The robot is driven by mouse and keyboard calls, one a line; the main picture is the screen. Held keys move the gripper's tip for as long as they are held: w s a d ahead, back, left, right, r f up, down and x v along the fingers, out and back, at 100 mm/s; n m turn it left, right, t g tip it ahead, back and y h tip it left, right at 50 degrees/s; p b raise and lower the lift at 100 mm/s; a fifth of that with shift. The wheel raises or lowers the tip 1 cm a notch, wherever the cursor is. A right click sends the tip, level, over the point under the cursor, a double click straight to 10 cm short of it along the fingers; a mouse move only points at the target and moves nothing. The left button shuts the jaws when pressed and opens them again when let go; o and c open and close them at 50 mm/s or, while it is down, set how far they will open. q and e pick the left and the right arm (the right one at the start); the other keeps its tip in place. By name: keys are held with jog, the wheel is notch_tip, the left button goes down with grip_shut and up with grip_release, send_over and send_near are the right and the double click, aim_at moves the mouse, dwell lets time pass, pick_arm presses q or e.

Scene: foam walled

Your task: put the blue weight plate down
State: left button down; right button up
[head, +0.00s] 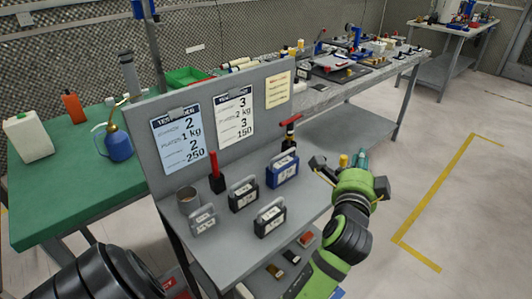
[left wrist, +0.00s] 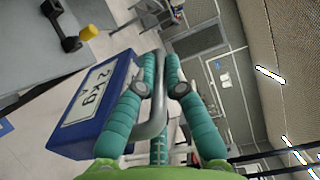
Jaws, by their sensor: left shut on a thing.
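The blue weight plate (left wrist: 88,112), marked 2 kg, has a grey handle. In the left wrist view my left gripper (left wrist: 160,78) is shut around that handle with its teal fingers, and the plate hangs from them. In the head view my left gripper (head: 358,162) is beyond the right edge of the grey stand, and its hand hides the held plate. Another blue-framed weight (head: 282,169) stands on the stand, left of the gripper and apart from it. My right gripper is not in view.
A green-topped table (head: 70,180) is at left. Floor with yellow tape (head: 430,200) is clear at right.

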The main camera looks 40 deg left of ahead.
pick_arm(q)
jog(key=shift+r, duration=0.55)
jog(key=shift+a+f, duration=0.1)
jog(key=shift+a, duration=0.15)
jog(key=a+f, duration=1)
jog(key=a, duration=0.1)
jog(key=shift+w+f, duration=0.25)
jog(key=shift+f, duration=0.1)
jog(key=c, duration=1.6)
grip_release()
jog(key=shift+s+f, duration=0.15)
jog(key=shift+f, duration=0.4)
jog(key=o, duration=0.3)
jog(key=shift+s+r, duration=0.1)
jog(key=shift+r, duration=0.05)
jog(key=shift+s, duration=0.1)
